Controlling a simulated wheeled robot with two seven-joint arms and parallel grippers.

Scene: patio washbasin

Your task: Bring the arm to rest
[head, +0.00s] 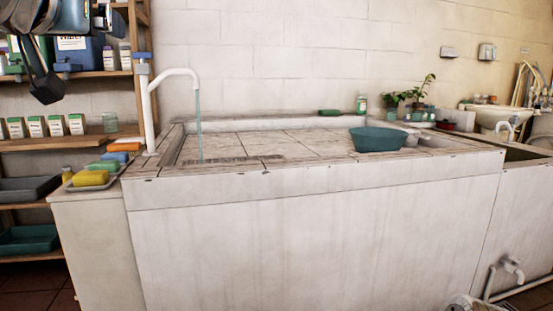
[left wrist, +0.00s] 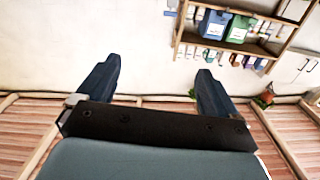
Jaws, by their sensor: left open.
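My left gripper (left wrist: 158,68) shows in the left wrist view. Its two dark blue fingers stand wide apart with nothing between them. A white wall lies beyond the fingertips, and a shelf with bottles (left wrist: 230,28) is beyond them to the upper right. My right gripper is in neither view.
A large white washbasin (head: 320,245) fills the middle. Its white tap (head: 150,110) shows a thin stream of water. A teal bowl (head: 379,139) stands at the right, and a yellow sponge (head: 91,178) lies at the left. Shelves (head: 60,143) stand on the left.

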